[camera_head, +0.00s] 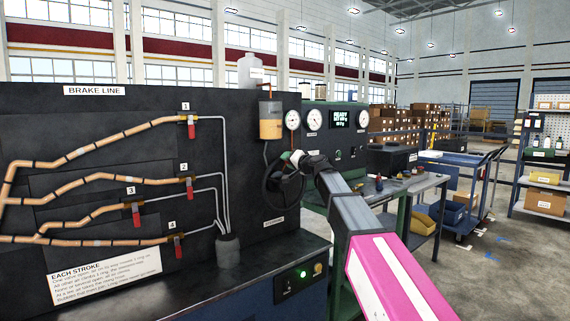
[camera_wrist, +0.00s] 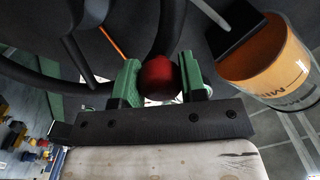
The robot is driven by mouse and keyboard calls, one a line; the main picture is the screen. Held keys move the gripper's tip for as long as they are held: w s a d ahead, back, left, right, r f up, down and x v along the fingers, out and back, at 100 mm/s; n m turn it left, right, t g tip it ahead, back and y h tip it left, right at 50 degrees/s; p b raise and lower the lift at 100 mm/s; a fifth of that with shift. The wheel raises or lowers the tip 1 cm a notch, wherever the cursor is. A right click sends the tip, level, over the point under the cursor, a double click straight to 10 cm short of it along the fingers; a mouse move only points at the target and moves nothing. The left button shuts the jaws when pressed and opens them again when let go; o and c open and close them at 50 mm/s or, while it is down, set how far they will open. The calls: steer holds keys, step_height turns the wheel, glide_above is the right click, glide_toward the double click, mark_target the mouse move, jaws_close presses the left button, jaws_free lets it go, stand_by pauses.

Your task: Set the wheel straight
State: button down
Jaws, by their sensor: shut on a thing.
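The black wheel (camera_head: 268,186) stands upright on the dark panel, right of the brake line board, partly hidden behind my arm. In the wrist view its dark rim (camera_wrist: 172,32) runs down toward a red knob (camera_wrist: 159,80). My gripper (camera_head: 294,158) is at the wheel's upper right side. In the wrist view its green fingers (camera_wrist: 159,84) stand on both sides of the red knob, shut on it. The wheel's angle is hard to tell, as its hub and spokes are partly hidden.
An orange reservoir (camera_head: 271,120) hangs above the wheel and shows close to my gripper's right in the wrist view (camera_wrist: 280,65). Gauges (camera_head: 314,120) and a READY display (camera_head: 342,120) are on the right. A workbench and blue trolley (camera_head: 462,185) stand beyond.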

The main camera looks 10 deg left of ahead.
steer(key=shift+w+d+m, duration=0.35)
steer(key=shift+w+m, duration=0.05)
steer(key=shift+m, duration=0.1)
steer(key=c, duration=0.7)
jaws_free()
steer(key=v, duration=1)
steer(key=shift+s+d, duration=0.25)
steer(key=shift+s, duration=0.1)
